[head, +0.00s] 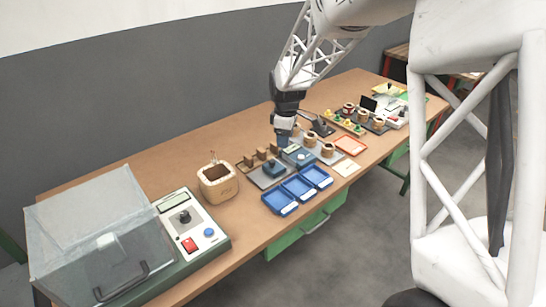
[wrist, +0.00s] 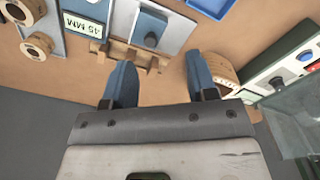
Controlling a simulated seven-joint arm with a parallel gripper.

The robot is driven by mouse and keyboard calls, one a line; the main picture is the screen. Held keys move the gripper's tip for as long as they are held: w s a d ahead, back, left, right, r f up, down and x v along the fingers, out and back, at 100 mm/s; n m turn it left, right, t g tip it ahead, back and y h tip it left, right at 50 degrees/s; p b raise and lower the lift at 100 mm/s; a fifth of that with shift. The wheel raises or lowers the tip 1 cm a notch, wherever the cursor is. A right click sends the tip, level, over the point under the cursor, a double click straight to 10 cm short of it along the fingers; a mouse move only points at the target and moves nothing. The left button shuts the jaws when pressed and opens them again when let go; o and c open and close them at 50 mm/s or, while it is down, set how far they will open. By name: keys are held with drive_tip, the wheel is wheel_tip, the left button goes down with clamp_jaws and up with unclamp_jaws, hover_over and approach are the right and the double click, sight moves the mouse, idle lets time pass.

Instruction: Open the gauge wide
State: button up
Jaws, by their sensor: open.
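What looks like the gauge is a grey plate (head: 262,180) with a blue block on it (head: 273,169) and a blue part with a pale display (head: 298,155) beside it. In the wrist view a "45 MM" readout (wrist: 84,27) shows upside down, left of the blue block with a dark knob (wrist: 151,29). My gripper (head: 284,139) is above the rear of the gauge, its blue fingers pointing down. In the wrist view the gripper (wrist: 157,62) is open and empty, fingers wide apart, with the gauge beyond the fingertips. The head view does not show the finger gap.
Small wooden pieces (wrist: 135,58) stand behind the gauge, close to the fingers. Blue trays (head: 298,188) lie in front. A wooden container (head: 218,184) and a panel with knobs (head: 187,222) stand left. Wooden coils (head: 327,149) stand right. Bare bench lies behind.

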drive_tip(key=n, duration=0.2)
hover_over(272, 161)
wheel_tip(272, 161, down, 6)
drive_tip(key=shift+w+r, duration=0.1)
drive_tip(key=shift+r, duration=0.1)
drive_tip(key=shift+f, duration=3.9)
clamp_jaws()
